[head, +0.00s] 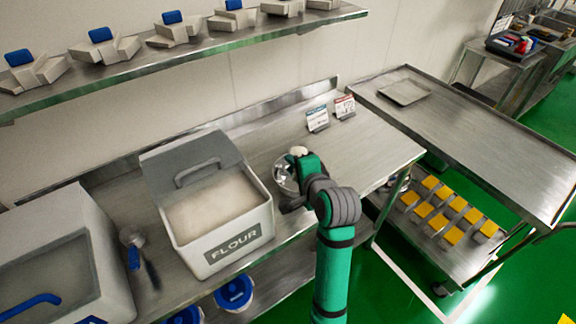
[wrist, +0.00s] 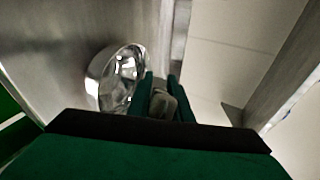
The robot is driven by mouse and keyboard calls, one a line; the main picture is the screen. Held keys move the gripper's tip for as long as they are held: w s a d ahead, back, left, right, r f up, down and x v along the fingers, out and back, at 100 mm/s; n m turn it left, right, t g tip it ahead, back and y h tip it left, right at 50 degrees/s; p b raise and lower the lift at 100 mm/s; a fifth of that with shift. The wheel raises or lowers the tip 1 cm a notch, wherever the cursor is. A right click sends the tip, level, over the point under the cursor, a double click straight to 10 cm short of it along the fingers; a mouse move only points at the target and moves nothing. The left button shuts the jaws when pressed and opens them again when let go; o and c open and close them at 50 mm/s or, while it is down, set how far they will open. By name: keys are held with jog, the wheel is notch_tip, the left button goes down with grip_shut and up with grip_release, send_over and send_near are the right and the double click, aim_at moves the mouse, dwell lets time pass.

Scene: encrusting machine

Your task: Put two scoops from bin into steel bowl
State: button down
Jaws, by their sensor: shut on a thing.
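The white bin (head: 205,255) labelled FLOUR stands on the steel table, its lid tilted back, and pale flour (head: 213,205) shows inside. The shiny steel bowl (head: 284,176) is on the table right of the bin, partly hidden by my arm. My gripper (head: 300,158) is over the bowl's right side. In the wrist view the bowl (wrist: 117,80) is left of my fingers (wrist: 160,88). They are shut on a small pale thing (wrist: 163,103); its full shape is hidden.
A second white bin (head: 112,262) with a blue handle stands at left. Two small sign cards (head: 344,106) stand by the wall. A shelf (head: 190,48) with several pale parts runs above. The table (head: 375,150) is clear at right.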

jog(key=shift+a+f, duration=0.1)
jog(key=shift+a, duration=1.1)
jog(key=shift+y, duration=0.3)
jog(key=d+m+t+y, duration=0.1)
jog(key=m+y, duration=0.1)
jog(key=m, duration=0.1)
jog(key=d+m+t+y, duration=0.1)
jog(key=m+t, duration=0.1)
jog(key=m, duration=0.1)
jog(key=d+m+t+y, duration=0.1)
jog(key=m+t+y, duration=0.1)
jog(key=m, duration=0.2)
jog(key=shift+y, duration=0.3)
jog(key=m+t, duration=0.1)
jog(key=d+m+t, duration=0.1)
jog(key=m, duration=0.1)
jog(key=d+m+t+h, duration=0.1)
jog(key=m, duration=0.2)
jog(key=m+t+h, duration=0.2)
jog(key=m, duration=0.1)
jog(key=d+m+t+h, duration=0.1)
jog(key=m, duration=0.1)
jog(key=shift+d+f+m+t, duration=0.2)
jog(key=shift+d+m+t, duration=0.1)
jog(key=shift+m, duration=0.1)
